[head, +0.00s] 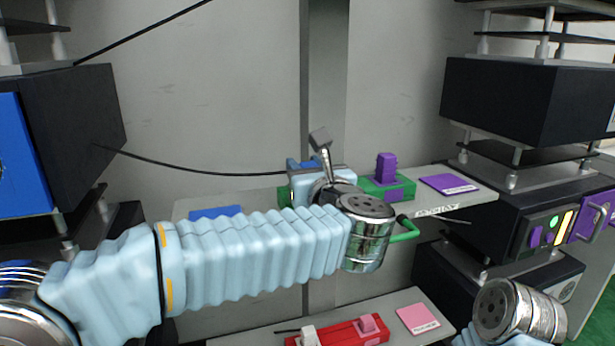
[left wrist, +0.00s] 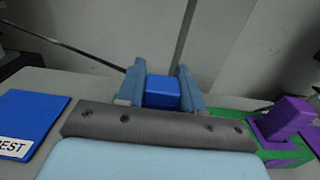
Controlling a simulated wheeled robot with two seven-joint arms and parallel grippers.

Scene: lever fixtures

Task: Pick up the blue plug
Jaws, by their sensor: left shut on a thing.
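The blue plug (left wrist: 162,92) sits between the two pale blue fingers of my left gripper (left wrist: 160,85) in the left wrist view. The fingers are shut on its sides. In the head view my left gripper (head: 318,174) is above the grey shelf, and my wrist and arm hide most of the plug and what lies beneath it. I cannot tell whether the plug is clear of its socket. My right gripper's fingers are not in view; only part of my right arm shows at the lower right.
A purple plug (head: 386,168) stands in a green holder (head: 402,186), beside a purple pad (head: 448,184). A blue pad (left wrist: 32,120) lies left. A lower shelf holds a red fixture (head: 345,331) and pink pad (head: 417,318). Dark equipment boxes (head: 515,100) flank the scene.

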